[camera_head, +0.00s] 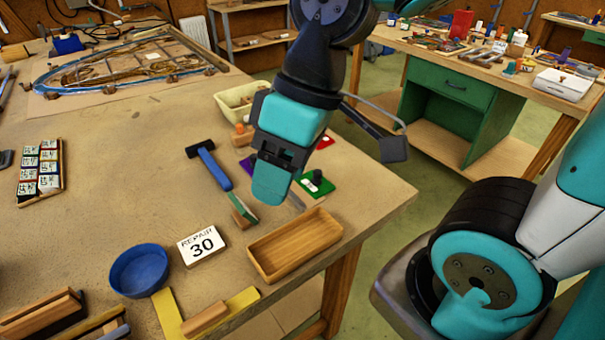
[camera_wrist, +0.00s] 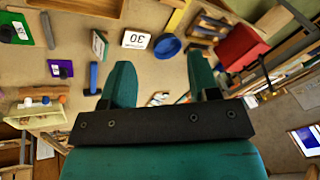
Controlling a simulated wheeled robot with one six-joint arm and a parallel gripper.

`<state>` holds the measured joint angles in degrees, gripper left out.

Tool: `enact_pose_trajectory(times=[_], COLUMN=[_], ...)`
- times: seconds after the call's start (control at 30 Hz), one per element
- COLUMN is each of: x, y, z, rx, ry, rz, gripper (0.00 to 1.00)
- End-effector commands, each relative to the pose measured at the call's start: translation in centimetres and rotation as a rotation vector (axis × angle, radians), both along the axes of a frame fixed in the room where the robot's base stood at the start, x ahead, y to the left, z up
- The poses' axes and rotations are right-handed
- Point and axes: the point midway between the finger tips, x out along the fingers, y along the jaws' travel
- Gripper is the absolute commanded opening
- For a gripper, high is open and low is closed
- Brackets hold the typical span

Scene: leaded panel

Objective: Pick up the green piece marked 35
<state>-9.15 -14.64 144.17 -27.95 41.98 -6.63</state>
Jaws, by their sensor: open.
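A green piece (camera_head: 325,188) with a black knob and a small white label lies flat near the right edge of the workbench. Its number is too small to read. In the wrist view the green piece (camera_wrist: 20,30) lies at the upper left corner, well left of the fingers. My gripper (camera_head: 274,182) is in the air above the bench, to the left of the green piece in the head view and partly in front of its surroundings. In the wrist view the fingers of my gripper (camera_wrist: 161,80) are apart, with nothing between them.
A purple piece (camera_wrist: 60,69) and a red piece (camera_head: 325,142) lie near the green one. A blue-handled hammer (camera_head: 213,170), a wooden tray (camera_head: 295,245), a REPAIR 30 card (camera_head: 202,245) and a blue bowl (camera_head: 139,270) surround the area. The bench's right edge is close.

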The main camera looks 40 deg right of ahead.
Motion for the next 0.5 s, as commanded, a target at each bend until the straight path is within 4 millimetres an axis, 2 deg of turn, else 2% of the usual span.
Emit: enact_pose_trajectory(times=[0.03,0.07,0.17,0.2,0.27,0.3,0.4,0.5], x=[2.3,3.7,8.6,10.3,12.5,13.6,15.3,15.9], y=[-1.5,-2.4,-6.9,-9.1,-12.6,-15.0,-20.3,-24.2], z=[-1.0,-1.4,-3.2,-4.0,-5.2,-6.0,-7.8,-9.1], rx=[-0.001,-0.001,-0.007,-0.01,-0.018,-0.024,-0.04,-0.054], ry=[-0.014,-0.027,-0.083,-0.106,-0.14,-0.162,-0.21,-0.242], rz=[-0.011,-0.004,0.026,0.04,0.062,0.075,0.107,0.13], gripper=[0.55,0.55,0.55,0.55,0.55,0.55,0.55,0.55])
